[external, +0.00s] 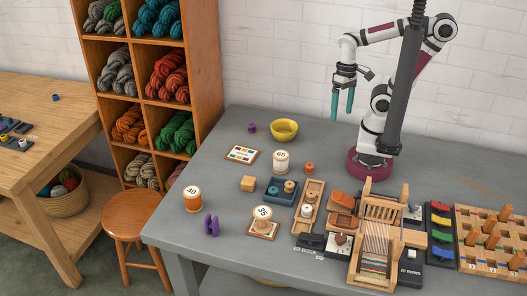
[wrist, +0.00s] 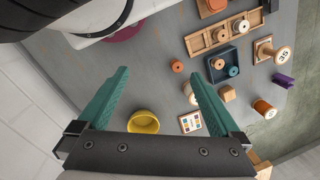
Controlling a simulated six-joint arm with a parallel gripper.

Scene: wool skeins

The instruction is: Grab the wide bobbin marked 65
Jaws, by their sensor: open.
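The wide bobbin marked 65 (external: 281,166) stands upright on the grey table, left of my arm's base, with its white top showing the number. In the wrist view a pale part of what looks like this bobbin (wrist: 190,93) shows beside the right finger, which hides some of it. My gripper (external: 342,112) is open and empty, with its teal fingers pointing down, high above the table and to the upper right of the bobbin. In the wrist view my gripper (wrist: 158,74) has its fingers well apart with bare table between them.
A yellow bowl (external: 284,130) stands behind the bobbin, and a small orange spool (external: 309,169) is to its right. A colour card (external: 241,154), a blue tray (external: 281,194), a bobbin marked 40 (external: 193,203) and a bobbin marked 35 (external: 263,226) are nearby. A loom (external: 378,240) stands front right.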

